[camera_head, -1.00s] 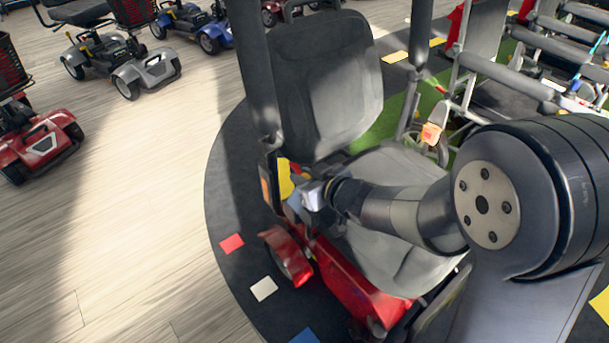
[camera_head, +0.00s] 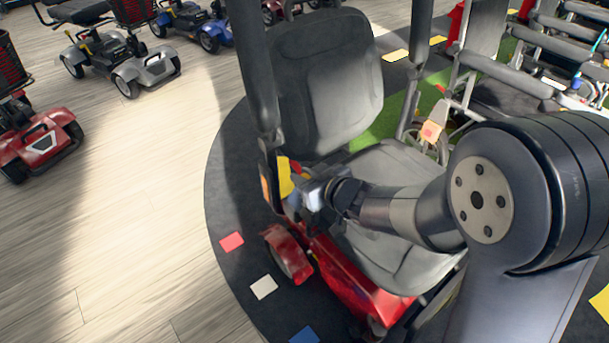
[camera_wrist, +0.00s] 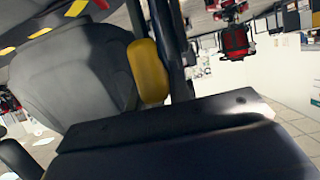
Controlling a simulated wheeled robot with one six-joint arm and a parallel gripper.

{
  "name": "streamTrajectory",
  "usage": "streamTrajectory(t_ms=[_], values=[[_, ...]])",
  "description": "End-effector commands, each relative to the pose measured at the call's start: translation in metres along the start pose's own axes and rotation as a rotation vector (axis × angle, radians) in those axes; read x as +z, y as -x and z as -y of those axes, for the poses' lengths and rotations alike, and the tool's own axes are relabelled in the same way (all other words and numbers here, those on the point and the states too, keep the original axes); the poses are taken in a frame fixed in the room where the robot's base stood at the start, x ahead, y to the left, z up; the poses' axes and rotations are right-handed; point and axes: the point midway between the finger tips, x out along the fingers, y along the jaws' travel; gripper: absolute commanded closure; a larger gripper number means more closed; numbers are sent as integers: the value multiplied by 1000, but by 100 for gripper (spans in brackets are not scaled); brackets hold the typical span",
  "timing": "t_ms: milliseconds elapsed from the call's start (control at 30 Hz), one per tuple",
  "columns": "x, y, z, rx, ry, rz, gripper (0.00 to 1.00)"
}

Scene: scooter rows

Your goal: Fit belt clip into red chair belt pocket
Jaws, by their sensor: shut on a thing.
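The red chair (camera_head: 322,85) is a red mobility scooter with a grey padded seat and backrest. Its backrest also shows in the wrist view (camera_wrist: 70,75). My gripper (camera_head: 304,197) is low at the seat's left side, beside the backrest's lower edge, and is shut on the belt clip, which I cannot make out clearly. A yellow piece (camera_head: 285,178) sits just beyond the gripper; it also shows upright in the wrist view (camera_wrist: 148,72). I cannot tell whether it is the belt pocket. The fingertips and any contact with the pocket are hidden.
A raised black armrest (camera_head: 253,65) stands close to the gripper. A silver scooter (camera_head: 145,70) and a red scooter (camera_head: 40,145) stand at the left, with a walker (camera_head: 480,75) at the right. The wooden floor between is clear.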

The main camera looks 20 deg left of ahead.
Motion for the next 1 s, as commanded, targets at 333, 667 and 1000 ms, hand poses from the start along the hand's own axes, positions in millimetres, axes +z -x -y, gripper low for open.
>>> streamTrajectory(t_ms=[333, 667, 1000], values=[[14, -6, 0, 0, -1, 0, 100], [26, -12, 0, 0, -3, 0, 100], [38, -17, 0, -1, -2, 0, 100]])
